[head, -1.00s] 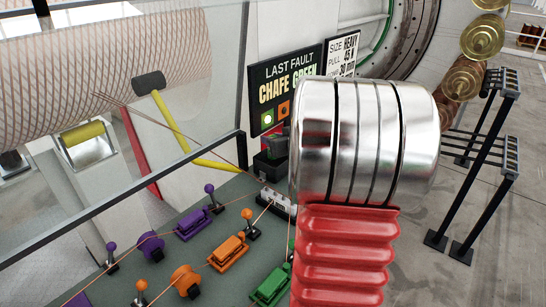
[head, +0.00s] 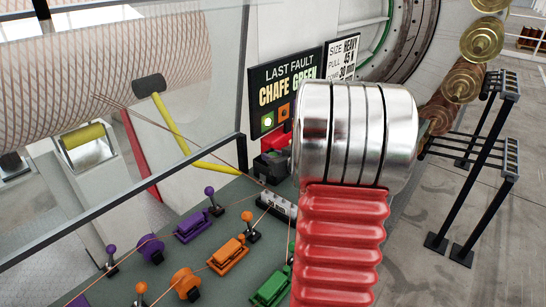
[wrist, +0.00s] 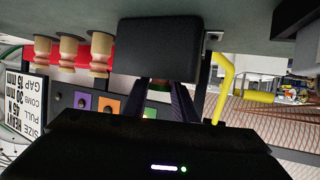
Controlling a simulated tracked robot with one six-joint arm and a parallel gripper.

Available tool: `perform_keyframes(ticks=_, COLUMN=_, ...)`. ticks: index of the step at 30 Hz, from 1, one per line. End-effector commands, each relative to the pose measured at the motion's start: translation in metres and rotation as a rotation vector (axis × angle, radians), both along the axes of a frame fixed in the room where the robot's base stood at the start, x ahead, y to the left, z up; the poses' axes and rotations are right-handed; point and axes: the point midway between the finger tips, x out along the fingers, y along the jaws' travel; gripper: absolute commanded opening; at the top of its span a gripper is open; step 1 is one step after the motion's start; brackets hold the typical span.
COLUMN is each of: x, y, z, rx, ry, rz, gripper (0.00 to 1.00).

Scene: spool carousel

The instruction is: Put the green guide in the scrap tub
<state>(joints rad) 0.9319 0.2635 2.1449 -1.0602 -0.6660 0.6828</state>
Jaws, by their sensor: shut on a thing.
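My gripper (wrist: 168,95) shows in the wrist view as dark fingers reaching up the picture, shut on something. The held piece, taken as the green guide, is mostly hidden by the fingers and cannot be made out clearly. In the head view my arm hides the gripper. A dark box (head: 270,167), apparently the scrap tub, stands at the back of the green bench. In the wrist view, which is upside down, the dark box (wrist: 158,45) lies straight beyond the fingertips. Whether anything is inside it cannot be told.
Purple (head: 195,229), orange (head: 229,255) and green (head: 272,287) units stand on the bench with levers and strung threads. A red holder with pale wooden pieces (wrist: 70,50) is beside the box. A yellow bar (head: 205,164) and the fault sign (head: 285,88) are close by.

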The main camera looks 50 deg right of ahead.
Motion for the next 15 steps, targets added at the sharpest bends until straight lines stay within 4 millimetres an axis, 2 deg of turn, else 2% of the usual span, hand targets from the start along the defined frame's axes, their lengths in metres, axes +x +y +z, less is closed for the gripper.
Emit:
perform_keyframes(ticks=7, x=0.0001, y=0.0001, z=-0.0017, rx=0.001, ry=0.0, rz=0.0, gripper=0.01)
perform_keyframes(ticks=8, x=0.0001, y=0.0001, z=-0.0022, rx=0.001, ry=0.0, rz=0.0, gripper=0.26)
perform_keyframes(ticks=11, x=0.0001, y=0.0002, z=-0.0019, rx=0.0, ry=0.0, rz=0.0, gripper=0.33)
perform_keyframes(ticks=15, x=0.0002, y=0.0002, z=-0.0018, rx=0.0, ry=0.0, rz=0.0, gripper=0.33)
